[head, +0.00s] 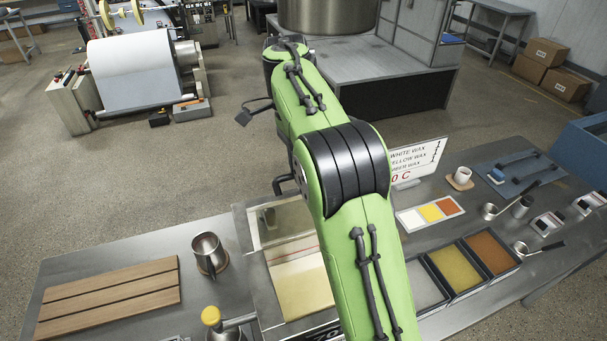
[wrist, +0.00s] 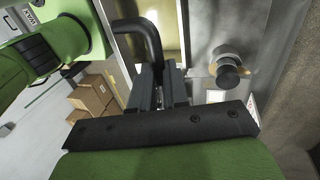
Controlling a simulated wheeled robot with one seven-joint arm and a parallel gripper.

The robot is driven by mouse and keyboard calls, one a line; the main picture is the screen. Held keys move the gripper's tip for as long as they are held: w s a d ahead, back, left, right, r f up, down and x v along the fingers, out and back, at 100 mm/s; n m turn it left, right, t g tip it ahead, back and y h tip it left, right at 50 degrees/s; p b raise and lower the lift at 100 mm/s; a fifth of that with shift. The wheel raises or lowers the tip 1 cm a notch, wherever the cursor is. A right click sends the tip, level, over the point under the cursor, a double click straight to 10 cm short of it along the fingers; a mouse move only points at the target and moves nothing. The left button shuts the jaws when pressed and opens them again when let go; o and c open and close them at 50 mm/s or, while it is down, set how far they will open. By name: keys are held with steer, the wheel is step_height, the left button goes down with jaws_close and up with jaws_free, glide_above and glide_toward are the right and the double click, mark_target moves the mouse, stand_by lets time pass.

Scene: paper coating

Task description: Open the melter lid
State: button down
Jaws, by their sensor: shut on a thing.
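The melter (head: 303,275) is a metal tank in the counter with pale cream wax visible inside. Its lid (head: 282,222) is a framed panel that appears raised at the tank's far side; its exact angle is hard to tell. In the wrist view, a bent black bar handle (wrist: 150,36) runs down between the fingers of my gripper (wrist: 160,88). The gripper is shut on this handle. In the head view, my green arm covers the right part of the melter and hides the gripper.
A metal cup (head: 208,253) and a slatted wooden board (head: 110,297) stand left of the melter. A yellow-knobbed lever (head: 212,318) is at its front left. Wax trays (head: 455,268) and a wax sign (head: 417,160) are to the right. Open floor lies behind the counter.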

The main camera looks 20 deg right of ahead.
steer(key=shift+w+f, duration=0.2)
steer(key=shift+f, duration=0.15)
steer(key=c, duration=1.5)
jaws_free()
steer(key=o, duration=0.4)
steer(key=shift+w, duration=0.3)
steer(key=shift+s+r, duration=0.1)
steer(key=shift+s+r, duration=0.1)
steer(key=shift+s, duration=0.05)
